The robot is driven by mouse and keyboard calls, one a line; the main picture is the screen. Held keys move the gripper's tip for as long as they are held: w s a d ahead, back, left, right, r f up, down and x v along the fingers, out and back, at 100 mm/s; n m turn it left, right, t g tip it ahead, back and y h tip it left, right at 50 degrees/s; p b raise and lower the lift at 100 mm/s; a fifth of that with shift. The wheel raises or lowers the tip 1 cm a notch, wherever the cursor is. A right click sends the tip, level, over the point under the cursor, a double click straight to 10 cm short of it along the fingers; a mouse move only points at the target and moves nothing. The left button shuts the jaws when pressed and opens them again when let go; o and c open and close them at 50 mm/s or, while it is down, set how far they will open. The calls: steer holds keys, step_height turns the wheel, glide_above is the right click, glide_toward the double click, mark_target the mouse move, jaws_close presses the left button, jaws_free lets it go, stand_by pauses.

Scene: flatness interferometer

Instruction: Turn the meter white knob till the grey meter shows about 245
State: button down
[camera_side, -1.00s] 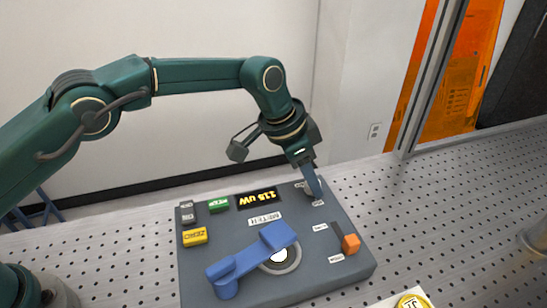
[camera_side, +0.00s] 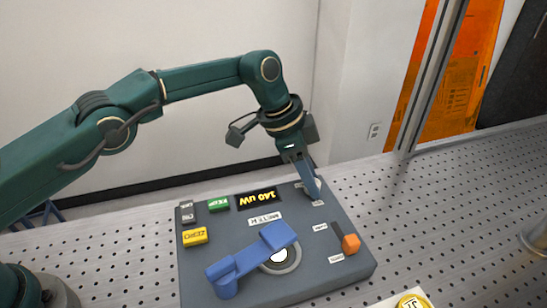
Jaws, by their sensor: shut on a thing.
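The grey meter box (camera_side: 203,270) lies on the perforated table. Its black display (camera_side: 258,199) reads 140 uW in yellow digits. My gripper (camera_side: 312,190) points down at the box's far right corner, where the knob is. It is shut on the white knob, which the fingers almost wholly hide. Small white labels sit beside the fingers.
On the box are a blue lever (camera_side: 252,258) over a round dial (camera_side: 283,260), a yellow ZERO button (camera_side: 195,236), a green button (camera_side: 218,204) and an orange slider knob (camera_side: 351,244). The table (camera_side: 450,220) to the right is mostly clear.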

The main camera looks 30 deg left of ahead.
steer(key=c, duration=0.5)
jaws_free()
steer(key=shift+r, duration=0.1)
steer(key=shift+v, duration=2.5)
